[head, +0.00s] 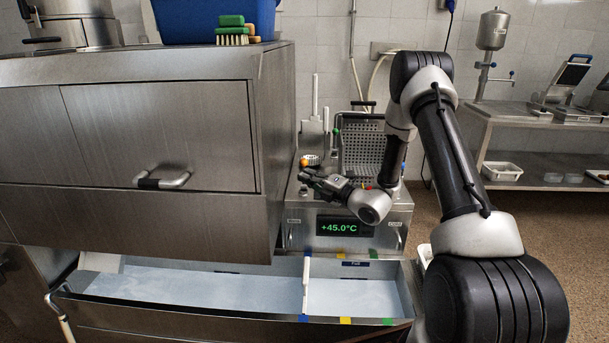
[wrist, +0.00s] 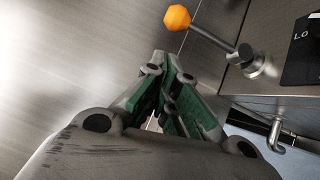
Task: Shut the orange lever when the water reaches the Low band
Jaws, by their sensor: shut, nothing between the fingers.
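In the wrist view the orange lever (wrist: 177,18) has a faceted orange knob on a metal rod, running from a pivot on the steel housing to the upper left. My gripper (wrist: 165,72) is shut and empty, its green-padded fingers below and left of the knob, apart from it. The tank (head: 400,268) below holds pale blue water. A pale bar (head: 306,285) crosses it, its front end by a blue rim mark (head: 304,318).
Yellow (head: 345,320) and green (head: 387,321) marks follow to the right on the rim. A steel cabinet (head: 160,135) overhangs the tank at left. A perforated basket (head: 362,150) stands behind my gripper.

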